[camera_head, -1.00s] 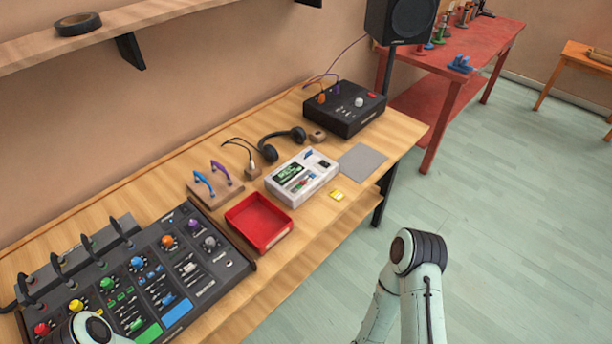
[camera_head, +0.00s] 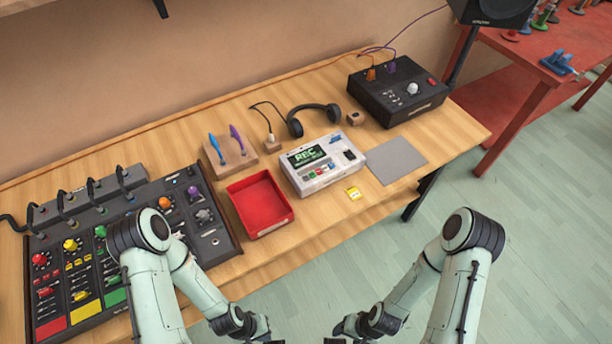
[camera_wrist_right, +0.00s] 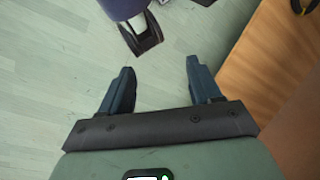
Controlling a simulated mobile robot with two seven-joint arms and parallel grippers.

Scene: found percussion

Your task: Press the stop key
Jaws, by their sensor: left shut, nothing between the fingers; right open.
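The white recorder (camera_head: 340,172) sits on the wooden bench, its screen (camera_head: 305,155) reading "REC". A row of small coloured keys (camera_head: 318,173), red and green among them, runs below the screen. The lettering on the keys is too small to read, so I cannot tell which is stop. My left gripper (camera_head: 262,338) is shut and empty at the bottom edge, in front of the bench and well apart from the recorder. My right gripper (camera_wrist_right: 160,65) is open and empty over the floor in the right wrist view; in the head view it is mostly cut off.
A red tray (camera_head: 262,232) is left of the recorder, with a mixer (camera_head: 215,225) beyond it. A yellow item (camera_head: 353,193) lies in front. A grey mat (camera_head: 398,160) is to the right. Headphones (camera_head: 315,110) and a black box (camera_head: 400,90) stand behind.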

